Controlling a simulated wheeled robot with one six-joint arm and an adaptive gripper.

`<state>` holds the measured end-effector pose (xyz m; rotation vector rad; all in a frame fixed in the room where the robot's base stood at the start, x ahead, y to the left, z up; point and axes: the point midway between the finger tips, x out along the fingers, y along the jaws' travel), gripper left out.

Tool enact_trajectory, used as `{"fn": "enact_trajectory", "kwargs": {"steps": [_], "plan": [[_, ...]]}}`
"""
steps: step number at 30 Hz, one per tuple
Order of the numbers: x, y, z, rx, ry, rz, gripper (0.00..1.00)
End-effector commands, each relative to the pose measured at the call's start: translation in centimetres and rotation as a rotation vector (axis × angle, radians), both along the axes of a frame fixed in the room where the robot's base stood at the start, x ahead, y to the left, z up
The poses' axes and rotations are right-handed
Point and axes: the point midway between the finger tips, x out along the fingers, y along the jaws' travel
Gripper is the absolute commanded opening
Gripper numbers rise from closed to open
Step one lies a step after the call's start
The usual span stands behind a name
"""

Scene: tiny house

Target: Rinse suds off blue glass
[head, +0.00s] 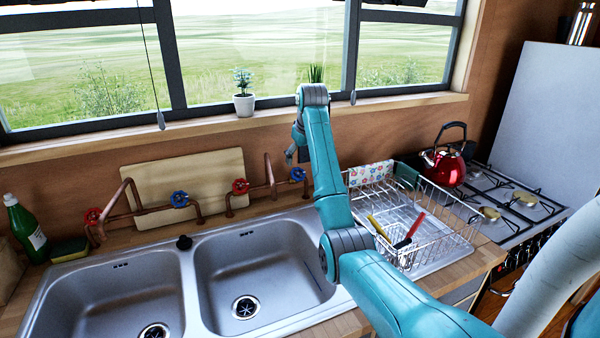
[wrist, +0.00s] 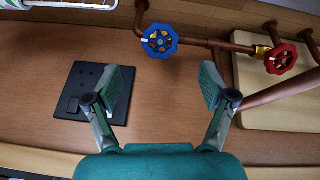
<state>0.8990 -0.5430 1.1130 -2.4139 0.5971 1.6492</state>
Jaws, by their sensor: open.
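My gripper (wrist: 164,88) is open and empty in the wrist view, with its two fingers spread apart. A blue valve wheel (wrist: 160,41) on a copper pipe lies just beyond the fingertips, apart from them. A red valve wheel (wrist: 281,58) is farther right. In the head view my arm reaches over the right sink basin (head: 222,262) toward the wall, and my gripper (head: 294,155) is partly hidden by it, near the right blue valve (head: 298,174). No blue glass and no suds can be made out in either view.
The left basin (head: 95,296) looks empty. A second tap has red (head: 92,215) and blue (head: 180,199) valves. A cutting board (head: 190,175) leans behind the taps. A wire dish rack (head: 440,220), red kettle (head: 447,168) and stove stand right. A green bottle (head: 27,230) stands left.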

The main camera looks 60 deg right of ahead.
Motion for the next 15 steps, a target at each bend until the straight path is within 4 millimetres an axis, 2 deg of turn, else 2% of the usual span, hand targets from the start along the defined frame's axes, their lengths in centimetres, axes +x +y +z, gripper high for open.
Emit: {"fn": "enact_trajectory", "kwargs": {"steps": [9,15], "plan": [[1.7,-1.3,-5.2,0.001,0.002,0.0,0.83],[2.4,-1.8,-7.2,0.0,0.001,0.0,0.83]]}}
